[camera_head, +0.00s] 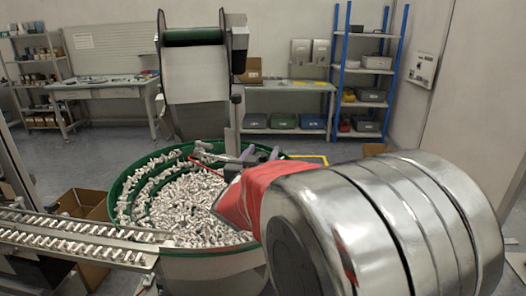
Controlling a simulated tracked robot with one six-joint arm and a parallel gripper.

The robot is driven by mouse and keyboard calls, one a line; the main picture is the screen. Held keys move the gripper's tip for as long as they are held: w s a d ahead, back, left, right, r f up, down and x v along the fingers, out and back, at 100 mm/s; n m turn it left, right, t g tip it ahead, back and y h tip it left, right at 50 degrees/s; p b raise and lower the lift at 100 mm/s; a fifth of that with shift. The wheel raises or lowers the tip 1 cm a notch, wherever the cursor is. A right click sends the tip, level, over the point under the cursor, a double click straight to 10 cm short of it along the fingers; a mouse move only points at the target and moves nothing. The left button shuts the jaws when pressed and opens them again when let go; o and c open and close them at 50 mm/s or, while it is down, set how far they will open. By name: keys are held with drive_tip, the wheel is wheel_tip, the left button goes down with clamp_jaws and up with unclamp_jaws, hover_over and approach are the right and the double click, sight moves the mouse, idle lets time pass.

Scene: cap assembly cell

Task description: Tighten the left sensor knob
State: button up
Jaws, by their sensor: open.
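My arm comes in from the right, a large silver cylinder with a red sleeve. Past the sleeve, my gripper (261,154) shows only in part, with two greyish-purple fingertips apart over the far right rim of the bowl. It looks open, and I see nothing between the tips. The round green-rimmed feeder bowl (119,190) holds many small whitish metal parts. Small dark and red fittings (204,160) sit at the bowl's back rim, left of my gripper. I cannot pick out the left sensor knob; it is too small or hidden by my arm.
A metal feed track (75,245) with parts runs from the bowl to the left edge. A post with a reel unit (194,80) stands behind the bowl. An open cardboard box (85,203) is left of it. Benches (105,85) and blue shelving (366,85) line the back.

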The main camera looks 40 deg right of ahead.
drive_tip(key=v, duration=1.1)
drive_tip(key=shift+a, duration=0.25)
drive_tip(key=shift+s, duration=0.3)
